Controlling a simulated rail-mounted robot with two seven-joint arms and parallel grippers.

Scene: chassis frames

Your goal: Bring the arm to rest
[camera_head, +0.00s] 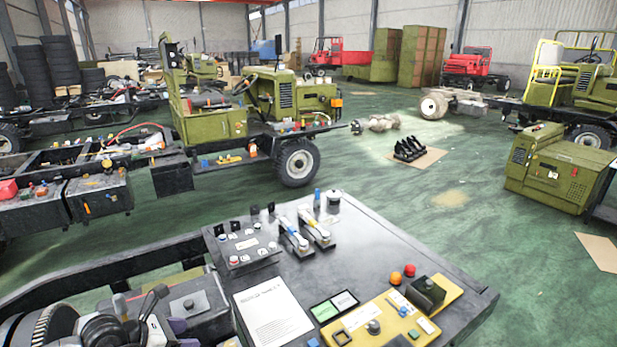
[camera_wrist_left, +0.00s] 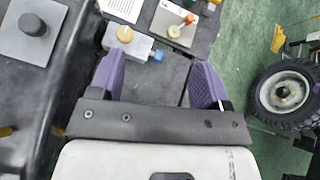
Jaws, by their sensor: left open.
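My left arm comes in at the bottom left of the head view, low beside the dark chassis frame. Its left gripper (camera_wrist_left: 158,75) has two purple fingers standing wide apart in the left wrist view, with nothing held between them. A grey block with a yellow knob (camera_wrist_left: 125,34) and a blue fitting (camera_wrist_left: 157,56) shows just past the fingertips; I cannot tell its distance from them. In the head view only small purple parts of this gripper (camera_head: 182,332) show at the bottom edge. My right gripper is in neither view.
A dark panel table (camera_head: 375,235) in front carries levers (camera_head: 313,228), a paper sheet (camera_head: 272,315) and a yellow control box (camera_head: 375,325). A green vehicle (camera_head: 290,95) with a wheel (camera_head: 297,162) stands behind.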

